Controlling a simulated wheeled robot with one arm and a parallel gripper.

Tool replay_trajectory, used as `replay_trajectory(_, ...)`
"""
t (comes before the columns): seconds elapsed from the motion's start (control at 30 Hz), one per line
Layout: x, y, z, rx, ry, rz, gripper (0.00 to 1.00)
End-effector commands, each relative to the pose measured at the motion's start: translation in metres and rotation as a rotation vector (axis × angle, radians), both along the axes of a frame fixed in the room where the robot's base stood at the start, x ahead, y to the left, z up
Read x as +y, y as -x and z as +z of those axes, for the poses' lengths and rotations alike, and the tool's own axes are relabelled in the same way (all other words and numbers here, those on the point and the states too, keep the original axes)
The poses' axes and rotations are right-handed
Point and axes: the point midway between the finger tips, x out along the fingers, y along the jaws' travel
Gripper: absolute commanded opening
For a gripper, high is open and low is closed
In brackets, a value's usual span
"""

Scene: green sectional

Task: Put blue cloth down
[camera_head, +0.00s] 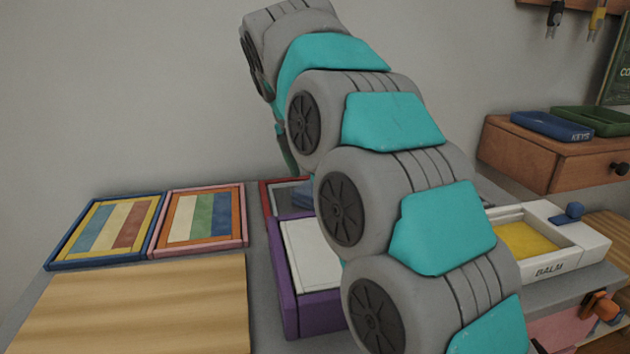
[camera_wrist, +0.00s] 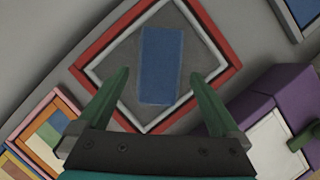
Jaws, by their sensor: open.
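The blue cloth (camera_wrist: 161,65) lies flat inside a red-framed tray (camera_wrist: 99,53) with a white inner border and grey floor, seen in the wrist view. The cloth is apart from both fingers. In the head view, a bit of the blue cloth (camera_head: 304,197) and the red tray edge (camera_head: 266,196) show behind my arm, which hides most of them. My gripper's fingertips are hard to make out there.
A purple box with a white top (camera_head: 290,310) stands near the tray. Two striped framed panels (camera_head: 107,232) (camera_head: 200,219) and a wooden board (camera_head: 130,305) lie to the left. A white balm box (camera_head: 575,250) and a wooden drawer shelf (camera_head: 550,150) are at right.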

Motion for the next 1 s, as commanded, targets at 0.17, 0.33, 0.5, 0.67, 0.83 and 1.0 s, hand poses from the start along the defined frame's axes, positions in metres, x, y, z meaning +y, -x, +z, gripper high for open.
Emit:
replay_trajectory(0.17, 0.006, 0.009, 0.031, -0.002, -0.002, -0.002, 1.0)
replay_trajectory(0.33, 0.01, 0.018, 0.054, -0.003, -0.001, -0.001, 1.0)
replay_trajectory(0.5, 0.013, 0.025, 0.076, -0.002, -0.001, 0.0, 1.0)
replay_trajectory(0.67, 0.015, 0.029, 0.083, -0.001, -0.001, -0.001, 1.0)
replay_trajectory(0.83, 0.016, 0.03, 0.084, -0.001, -0.001, -0.001, 1.0)
replay_trajectory(1.0, 0.016, 0.03, 0.083, -0.001, -0.001, -0.001, 1.0)
